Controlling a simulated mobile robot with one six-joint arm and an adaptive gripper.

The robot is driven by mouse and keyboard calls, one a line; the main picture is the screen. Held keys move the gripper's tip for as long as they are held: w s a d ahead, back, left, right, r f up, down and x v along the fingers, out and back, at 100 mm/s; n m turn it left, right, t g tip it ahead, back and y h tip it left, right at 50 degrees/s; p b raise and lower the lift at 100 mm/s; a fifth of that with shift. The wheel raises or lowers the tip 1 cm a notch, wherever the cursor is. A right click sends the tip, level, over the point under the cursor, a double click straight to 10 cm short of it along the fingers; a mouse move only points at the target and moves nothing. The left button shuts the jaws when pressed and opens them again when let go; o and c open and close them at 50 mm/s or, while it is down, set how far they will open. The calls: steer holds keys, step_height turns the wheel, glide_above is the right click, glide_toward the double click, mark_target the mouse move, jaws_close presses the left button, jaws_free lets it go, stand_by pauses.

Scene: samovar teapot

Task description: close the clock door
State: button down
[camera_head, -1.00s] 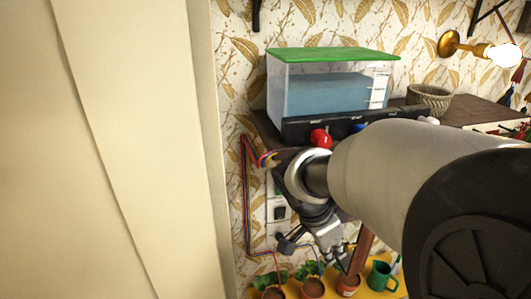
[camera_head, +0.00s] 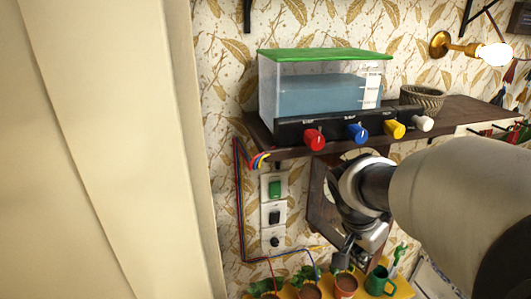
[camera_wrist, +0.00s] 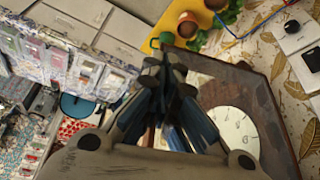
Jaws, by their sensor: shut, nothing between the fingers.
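The clock is mostly hidden behind my arm in the head view, where its dark brown wooden frame (camera_head: 322,205) shows below the shelf. In the wrist view its white round dial (camera_wrist: 238,130) shows inside the brown wooden frame (camera_wrist: 272,112), partly covered by my fingers. I cannot tell the door apart from the case or how far open it stands. My gripper (camera_wrist: 165,70) is shut and empty, in front of the clock.
A shelf (camera_head: 455,108) carries a green-lidded water tank (camera_head: 320,92), a basket (camera_head: 422,97) and coloured knobs (camera_head: 358,132). Wall switches (camera_head: 274,212) and wires are left of the clock. Potted plants (camera_head: 308,288) and a green watering can (camera_head: 380,281) stand below. A pale panel fills the left side.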

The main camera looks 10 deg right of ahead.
steer(key=w+d+n+p, duration=0.2)
steer(key=w+d, duration=0.1)
steer(key=d, duration=1.2)
steer(key=w+d+n+t+y+p, duration=0.2)
steer(key=w+d+n+y+p, duration=0.1)
steer(key=w+d+n, duration=0.5)
steer(key=shift+w+d+t+p, duration=0.3)
steer(key=shift+w+d+p, duration=0.55)
steer(key=shift+w+d, duration=0.85)
steer(key=shift+w+a+f, duration=0.1)
steer(key=shift+w, duration=0.05)
steer(key=s+a+r, duration=0.2)
steer(key=s, duration=0.4)
steer(key=s+a+r, duration=0.1)
steer(key=s+r, duration=0.1)
steer(key=s, duration=0.5)
steer(key=shift+s+a+r, duration=0.25)
steer(key=shift+a+r, duration=0.05)
steer(key=shift+a, duration=0.1)
